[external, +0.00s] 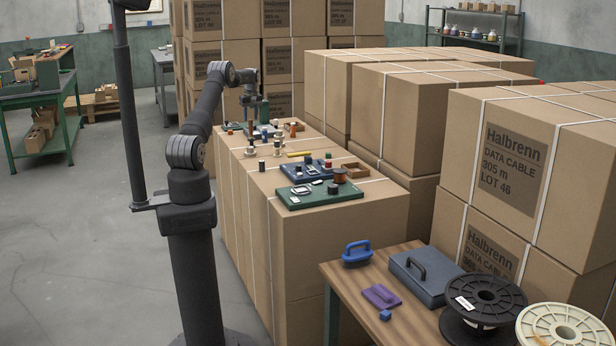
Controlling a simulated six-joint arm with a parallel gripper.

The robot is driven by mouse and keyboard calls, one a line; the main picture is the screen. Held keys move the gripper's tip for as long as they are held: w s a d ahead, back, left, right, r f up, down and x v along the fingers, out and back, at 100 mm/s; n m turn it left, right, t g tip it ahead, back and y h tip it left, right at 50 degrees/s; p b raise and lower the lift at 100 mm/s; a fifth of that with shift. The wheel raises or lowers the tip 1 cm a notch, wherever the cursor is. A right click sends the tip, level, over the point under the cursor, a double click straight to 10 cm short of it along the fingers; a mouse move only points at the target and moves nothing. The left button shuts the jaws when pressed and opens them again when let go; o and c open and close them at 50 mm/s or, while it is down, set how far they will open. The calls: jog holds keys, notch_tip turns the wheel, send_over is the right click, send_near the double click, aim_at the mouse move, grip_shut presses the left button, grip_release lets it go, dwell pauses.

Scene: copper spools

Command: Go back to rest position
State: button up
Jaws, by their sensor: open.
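My gripper (250,118) points down over the far end of the carton-stack work surface (345,215), in front of the tall stacked cartons. It is open. It is small here, and I cannot tell whether its fingertips touch anything. Small spools (262,165) and other small parts stand below and beside it.
Tall cartons (290,65) stand close behind my gripper, and more cartons (410,110) rise to the right. A wooden table (345,277) in front holds a blue-grey case (425,275) and large cable reels (484,305). Open floor (90,230) lies to the left.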

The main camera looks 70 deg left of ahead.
aim_at(250, 121)
jog(key=f, duration=0.7)
jog(key=shift+s+a, duration=0.1)
jog(key=shift+a, duration=0.3)
notch_tip(250, 121, up, 2)
jog(key=shift+r, duration=0.85)
